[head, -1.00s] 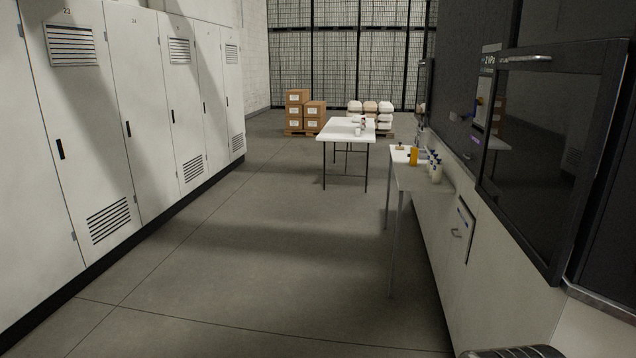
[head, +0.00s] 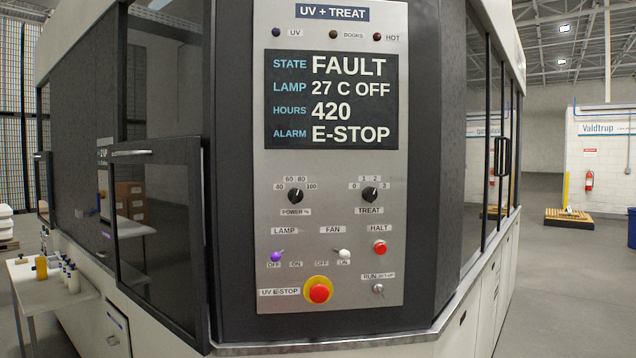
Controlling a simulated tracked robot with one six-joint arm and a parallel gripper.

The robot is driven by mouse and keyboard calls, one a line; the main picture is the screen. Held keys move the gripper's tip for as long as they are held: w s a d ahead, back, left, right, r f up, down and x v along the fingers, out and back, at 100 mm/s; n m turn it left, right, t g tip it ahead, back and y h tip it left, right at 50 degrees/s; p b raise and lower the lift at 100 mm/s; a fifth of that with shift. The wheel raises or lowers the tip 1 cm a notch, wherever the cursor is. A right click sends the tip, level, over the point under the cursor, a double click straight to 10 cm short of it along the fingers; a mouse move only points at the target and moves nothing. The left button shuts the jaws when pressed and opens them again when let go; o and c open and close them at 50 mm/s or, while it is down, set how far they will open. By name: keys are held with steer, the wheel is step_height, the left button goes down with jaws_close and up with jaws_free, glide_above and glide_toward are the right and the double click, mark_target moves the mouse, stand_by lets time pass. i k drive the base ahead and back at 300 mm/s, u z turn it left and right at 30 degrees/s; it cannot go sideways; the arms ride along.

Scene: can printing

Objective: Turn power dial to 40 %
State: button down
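The power dial (head: 295,196) is a black round knob on the grey control panel (head: 330,222) in the head view. Marks 40, 60, 80 and 100 run around its top from left to right, and its label "POWER %" is below. Its pointer is too small to read with certainty. The display (head: 331,100) above reads STATE FAULT, LAMP 27 C OFF, HOURS 420, ALARM E-STOP. My gripper is not in view.
A similar treat dial (head: 370,195) is to the right. Below are the purple lamp switch (head: 277,256), white fan switch (head: 343,252), red halt button (head: 379,247), run/set-up key switch (head: 378,289) and red-on-yellow E-stop (head: 319,290). A framed glass door (head: 158,235) stands left of the panel.

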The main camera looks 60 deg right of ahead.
mark_target(295, 195)
steer(key=z, duration=2)
